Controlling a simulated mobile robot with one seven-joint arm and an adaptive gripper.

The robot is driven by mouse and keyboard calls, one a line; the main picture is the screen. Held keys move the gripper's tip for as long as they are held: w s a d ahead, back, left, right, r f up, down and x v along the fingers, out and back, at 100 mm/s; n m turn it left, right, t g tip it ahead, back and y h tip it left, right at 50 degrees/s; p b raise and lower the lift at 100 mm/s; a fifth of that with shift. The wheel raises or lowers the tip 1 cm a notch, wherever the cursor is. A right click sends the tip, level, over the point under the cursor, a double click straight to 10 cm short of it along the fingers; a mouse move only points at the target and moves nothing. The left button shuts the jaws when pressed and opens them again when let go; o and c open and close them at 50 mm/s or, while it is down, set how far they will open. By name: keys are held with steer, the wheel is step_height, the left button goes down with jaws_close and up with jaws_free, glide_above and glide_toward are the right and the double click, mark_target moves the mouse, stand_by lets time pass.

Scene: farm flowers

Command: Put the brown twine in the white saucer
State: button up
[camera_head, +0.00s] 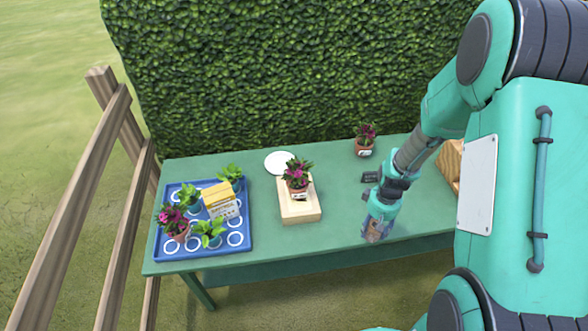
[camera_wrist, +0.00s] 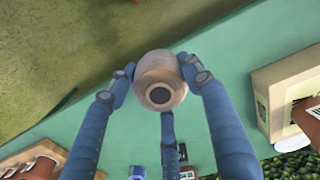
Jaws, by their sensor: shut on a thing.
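The brown twine (camera_wrist: 160,72) is a rounded spool with a dark hole in its end, seen in the wrist view. My gripper (camera_wrist: 160,76) is shut on it, with fingers on its left and right sides. In the head view my gripper (camera_head: 376,230) is over the right front part of the green table, and the twine is hard to make out between the fingers. The white saucer (camera_head: 276,161) lies flat at the back of the table, left of my gripper. Its right front edge is partly hidden by a potted plant.
A potted purple flower (camera_head: 297,176) stands on a wooden block (camera_head: 301,213) between saucer and gripper. A blue tray (camera_head: 175,249) with several pots and a yellow box (camera_head: 217,194) is at left. Another potted flower (camera_head: 365,142) stands at the back. A hedge (camera_head: 290,70) rises behind the table.

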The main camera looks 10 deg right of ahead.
steer(key=w+a+r+p, duration=0.2)
steer(key=w+a, duration=0.3)
steer(key=w, duration=0.6)
steer(key=w+a+r+p, duration=0.2)
steer(key=w+a, duration=0.2)
steer(key=w, duration=0.7)
steer(key=w+a+r+p, duration=0.25)
steer(key=w+a, duration=0.25)
steer(key=w, duration=0.5)
steer(key=w+a+r+p, duration=0.1)
steer(key=w+a+p, duration=0.1)
steer(key=w+a, duration=0.7)
steer(key=shift+w+a+r, duration=0.2)
steer(key=shift+w+a, duration=0.2)
steer(key=shift+a, duration=0.2)
step_height(320, 180, down, 6)
steer(key=shift+f, duration=0.15)
steer(key=shift+f, duration=1.85)
